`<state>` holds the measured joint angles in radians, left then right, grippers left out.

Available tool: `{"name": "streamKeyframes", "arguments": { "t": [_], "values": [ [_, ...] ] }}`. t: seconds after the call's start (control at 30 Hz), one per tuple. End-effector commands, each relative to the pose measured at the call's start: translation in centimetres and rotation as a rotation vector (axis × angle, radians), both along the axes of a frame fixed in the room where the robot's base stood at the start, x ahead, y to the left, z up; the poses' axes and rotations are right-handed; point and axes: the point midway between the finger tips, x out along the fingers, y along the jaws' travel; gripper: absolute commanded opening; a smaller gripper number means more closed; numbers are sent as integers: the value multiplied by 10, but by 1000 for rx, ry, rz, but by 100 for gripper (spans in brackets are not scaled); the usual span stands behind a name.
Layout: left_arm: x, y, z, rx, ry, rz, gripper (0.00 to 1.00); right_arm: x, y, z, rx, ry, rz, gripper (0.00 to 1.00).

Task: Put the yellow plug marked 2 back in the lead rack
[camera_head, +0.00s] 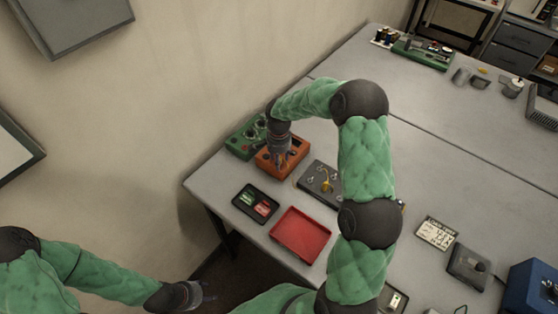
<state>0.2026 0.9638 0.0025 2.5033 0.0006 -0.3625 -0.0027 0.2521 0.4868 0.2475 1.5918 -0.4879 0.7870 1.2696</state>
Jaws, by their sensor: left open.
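A small yellow item (326,186), perhaps the yellow plug, shows on a dark panel (311,181) with several light fittings. Its mark is too small to read. I cannot tell which thing is the lead rack. My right gripper (283,161) points down at the top of an orange box (270,168), left of the dark panel. Its fingertips are too small to show whether they are open or hold anything. My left gripper (203,294) is open and empty, low at the left, away from the table top.
A green box (240,146) stands behind the orange one. A black tray (243,207) with green and red pieces and a red tray (300,235) lie in front. My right arm covers part of the table. A blue box (530,290) stands at the right.

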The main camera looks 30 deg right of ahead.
Motion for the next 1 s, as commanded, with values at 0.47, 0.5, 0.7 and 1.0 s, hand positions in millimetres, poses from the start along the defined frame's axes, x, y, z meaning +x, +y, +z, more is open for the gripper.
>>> {"name": "streamKeyframes", "arguments": {
  "t": [0.47, 0.5, 0.7, 1.0],
  "values": [
    [0, 0, 0, 0, 0, 0, 48, 0, 0, 0, 0, 0, 0, 0],
    [0, 0, 0, 0, 0, 0, 48, 0, 0, 0, 0, 0, 0, 0],
    [0, 0, 1, 0, 0, 0, 48, 0, 0, 2, 0, 0, 0, 0],
    [0, 0, 7, 0, 0, 0, 48, 0, 0, 12, 0, 0, 0, 0]
  ]
}}
